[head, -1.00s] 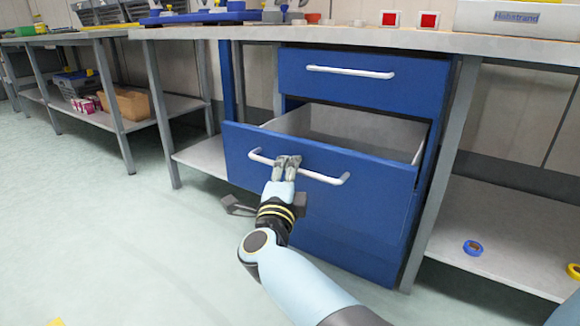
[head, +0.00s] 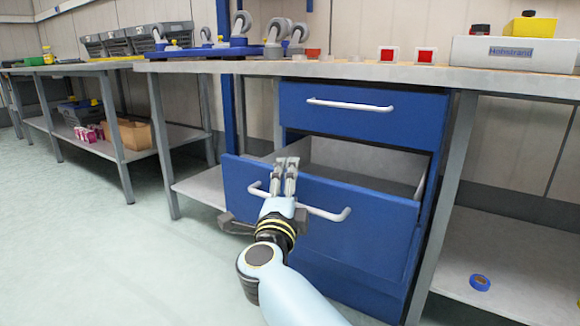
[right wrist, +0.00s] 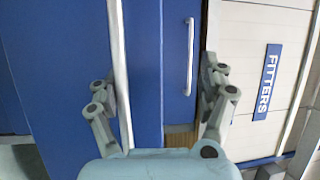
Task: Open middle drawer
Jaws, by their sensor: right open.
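The middle drawer (head: 370,216) of the blue cabinet is pulled part way out, its grey inside showing above the front. Its white bar handle (head: 330,213) is partly hidden by my right gripper (head: 287,162). In the head view the gripper is open, with its fingers parallel, just above the handle and in front of the drawer's top edge. A white handle (right wrist: 190,57) shows beyond; I cannot tell which one. My left gripper is not in view.
The top drawer (head: 365,112) is shut above. A blue tape roll (head: 480,282) lies on the lower shelf at right. The floor (head: 110,250) at left is clear.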

